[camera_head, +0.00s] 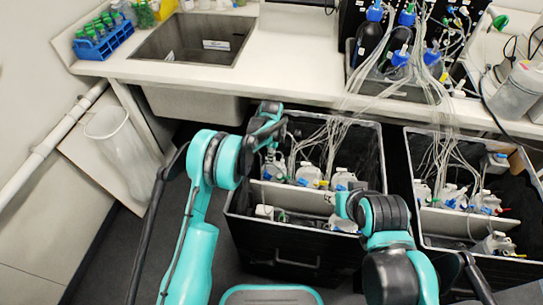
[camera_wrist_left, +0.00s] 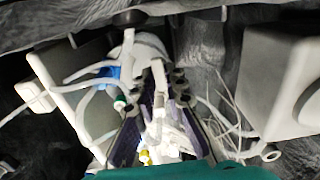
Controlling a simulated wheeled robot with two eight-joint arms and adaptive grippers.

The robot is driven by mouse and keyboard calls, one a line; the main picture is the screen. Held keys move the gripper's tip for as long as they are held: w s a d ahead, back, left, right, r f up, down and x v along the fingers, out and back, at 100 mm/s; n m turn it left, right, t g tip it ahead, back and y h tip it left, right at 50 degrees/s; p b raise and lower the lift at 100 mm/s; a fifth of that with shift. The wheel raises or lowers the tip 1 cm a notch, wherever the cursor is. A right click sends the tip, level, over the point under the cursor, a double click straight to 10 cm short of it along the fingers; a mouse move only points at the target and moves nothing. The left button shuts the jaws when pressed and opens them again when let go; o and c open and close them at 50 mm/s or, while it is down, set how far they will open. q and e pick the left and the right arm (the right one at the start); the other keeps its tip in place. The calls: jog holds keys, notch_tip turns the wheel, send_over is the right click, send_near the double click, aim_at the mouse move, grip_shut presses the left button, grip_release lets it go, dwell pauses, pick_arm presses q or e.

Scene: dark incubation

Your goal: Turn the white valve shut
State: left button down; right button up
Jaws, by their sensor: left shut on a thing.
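My left gripper (camera_head: 272,142) reaches down into the left black box at its back left corner. In the left wrist view, the dark purple finger pads stand on both sides of white fittings, and the gripper (camera_wrist_left: 160,120) is shut on what looks like the white valve (camera_wrist_left: 172,132). The valve's exact outline and angle are hard to tell among the white parts. A bottle with a blue fitting (camera_wrist_left: 108,76) is just beside the fingers.
The left black box (camera_head: 300,240) holds several small clear bottles with tubes. A similar box (camera_head: 455,253) stands to its right. Thin tubes (camera_head: 345,112) run up to dark bottles on the white counter (camera_head: 300,75). A sink (camera_head: 195,45) is at the back left.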

pick_arm(q)
jog(key=shift+m, duration=0.4)
jog(key=c, duration=1.6)
grip_release()
jog(key=shift+r, duration=4)
